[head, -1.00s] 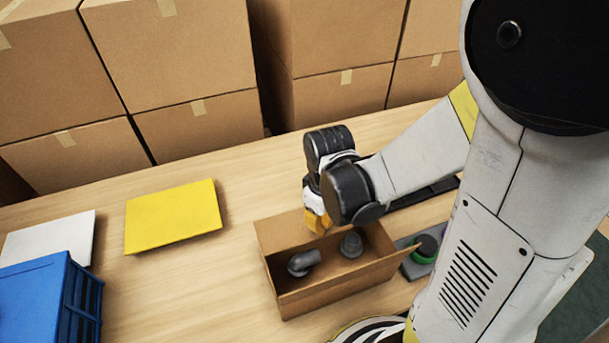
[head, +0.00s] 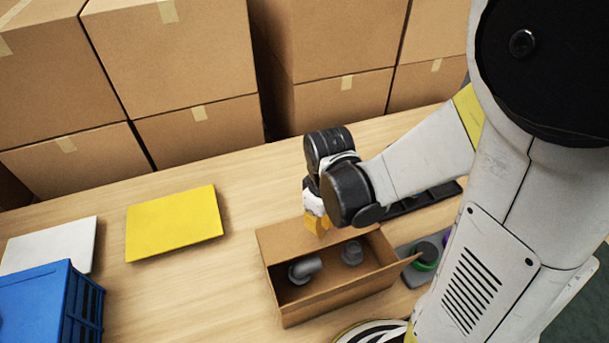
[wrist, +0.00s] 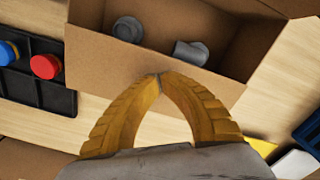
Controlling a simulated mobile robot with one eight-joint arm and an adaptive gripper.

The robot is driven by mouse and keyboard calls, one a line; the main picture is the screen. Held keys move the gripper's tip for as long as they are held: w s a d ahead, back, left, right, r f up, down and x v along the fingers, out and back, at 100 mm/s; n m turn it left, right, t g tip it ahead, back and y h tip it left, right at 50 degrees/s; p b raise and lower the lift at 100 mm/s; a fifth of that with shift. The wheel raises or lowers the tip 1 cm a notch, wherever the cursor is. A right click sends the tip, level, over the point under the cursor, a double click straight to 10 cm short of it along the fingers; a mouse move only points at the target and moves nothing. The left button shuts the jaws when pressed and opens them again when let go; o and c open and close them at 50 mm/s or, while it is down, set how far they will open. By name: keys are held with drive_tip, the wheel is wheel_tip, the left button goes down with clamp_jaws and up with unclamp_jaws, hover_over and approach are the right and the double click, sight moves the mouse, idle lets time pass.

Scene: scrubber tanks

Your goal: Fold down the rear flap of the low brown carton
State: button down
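The low brown carton (head: 335,298) stands open on the wooden table, with two grey pipe fittings inside, an elbow (head: 305,269) and a shorter piece (head: 352,253). Its rear flap (head: 283,241) is raised along the back edge; in the wrist view the flap (wrist: 120,65) is a broad panel beside my fingers. My gripper (head: 317,226) is at the rear flap, pointing down. In the wrist view its two yellow fingertips (wrist: 160,75) meet with nothing visible between them. They overlap the flap's edge; I cannot tell whether they touch it.
A grey tray with a green ring (head: 427,262) is right of the carton. A black tray (wrist: 45,92) holds coloured caps. A yellow panel (head: 175,222), white panel (head: 52,245) and blue crate (head: 40,300) lie left. Stacked boxes (head: 200,130) line the back.

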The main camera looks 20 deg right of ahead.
wheel_tip(320, 180, up, 6)
drive_tip(key=p, duration=0.4)
drive_tip(key=shift+s+r+p, duration=0.1)
drive_tip(key=shift+r+p, duration=0.05)
drive_tip(key=shift+p, duration=0.2)
